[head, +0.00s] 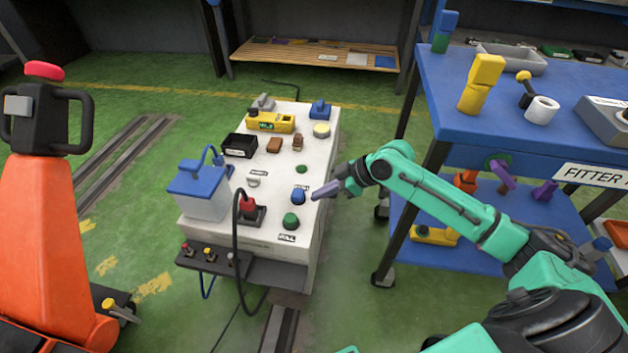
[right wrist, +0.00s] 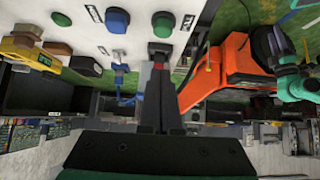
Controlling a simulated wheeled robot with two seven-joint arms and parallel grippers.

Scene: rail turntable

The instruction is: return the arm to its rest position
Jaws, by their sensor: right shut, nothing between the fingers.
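My right arm, teal with dark joints, reaches in from the right in the head view. Its gripper (head: 318,193) is shut and empty, just right of the blue knob (head: 299,196) on the white console (head: 262,183). In the right wrist view the shut fingers (right wrist: 160,58) point toward the console top, with the blue knob (right wrist: 117,20) and a green button (right wrist: 163,23) ahead of them. I cannot tell whether the fingertips touch the console.
The blue workbench (head: 440,100), holding yellow blocks (head: 481,83) and a white roll (head: 541,110), stands close beside the right arm. A blue-lidded container (head: 202,195) and a black cable (head: 236,245) are at the console's left. An orange machine (head: 45,230) stands far left.

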